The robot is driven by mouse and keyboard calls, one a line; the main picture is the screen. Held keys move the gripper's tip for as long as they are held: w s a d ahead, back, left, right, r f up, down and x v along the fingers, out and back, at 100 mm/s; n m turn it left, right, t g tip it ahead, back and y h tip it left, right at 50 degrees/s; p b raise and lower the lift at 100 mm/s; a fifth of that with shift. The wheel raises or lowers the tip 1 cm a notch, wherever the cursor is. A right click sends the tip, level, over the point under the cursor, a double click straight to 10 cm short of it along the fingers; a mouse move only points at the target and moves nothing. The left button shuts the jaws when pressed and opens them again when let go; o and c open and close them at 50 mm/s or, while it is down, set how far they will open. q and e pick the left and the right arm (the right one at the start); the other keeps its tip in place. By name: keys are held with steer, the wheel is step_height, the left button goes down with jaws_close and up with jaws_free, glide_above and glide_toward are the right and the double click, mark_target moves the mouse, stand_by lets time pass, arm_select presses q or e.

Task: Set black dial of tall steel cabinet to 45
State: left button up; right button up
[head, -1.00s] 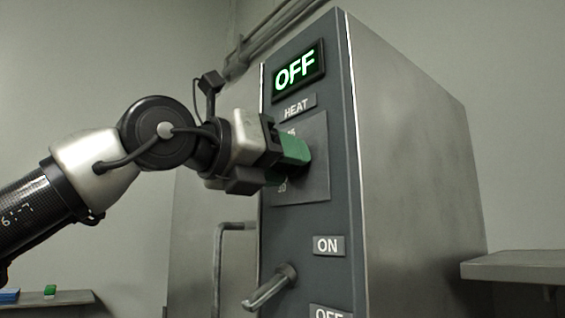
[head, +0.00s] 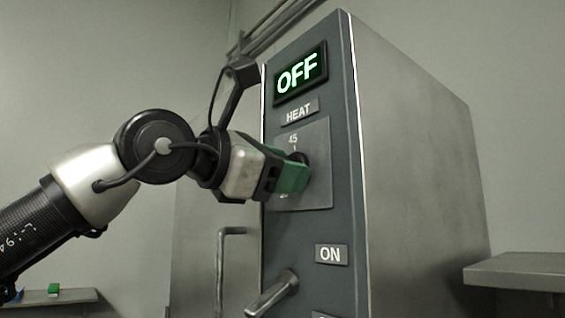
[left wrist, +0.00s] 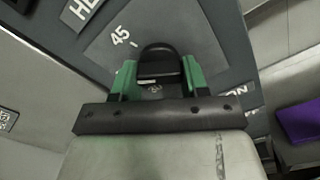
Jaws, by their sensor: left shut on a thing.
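The tall steel cabinet (head: 420,180) stands at the right of the head view. Its dark front panel carries a grey dial plate (head: 318,190) under a HEAT label. The black dial (left wrist: 160,64) shows between the green fingertips in the left wrist view; in the head view it is mostly hidden by my gripper. My left gripper (head: 294,172) is shut on the dial, with one green finger on each side of it (left wrist: 158,80). The 45 mark (left wrist: 120,36) lies just up and left of the dial in the wrist view. The dial's pointer is not clear. My right gripper is not in view.
A lit OFF display (head: 299,74) sits above the dial. A lever handle (head: 271,295) and an ON label (head: 331,254) are below it. A vertical door handle (head: 222,265) is at the lower left. A steel shelf (head: 515,270) juts out at right.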

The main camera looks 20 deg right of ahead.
arm_select(q)
steer(key=m+p, duration=0.1)
steer(key=m, duration=0.3)
steer(key=shift+w+m, duration=0.1)
steer(key=shift+m, duration=0.2)
steer(key=shift+m+p, duration=0.8)
steer(key=shift+m, duration=1)
steer(key=o, duration=0.9)
steer(key=shift+r, duration=0.1)
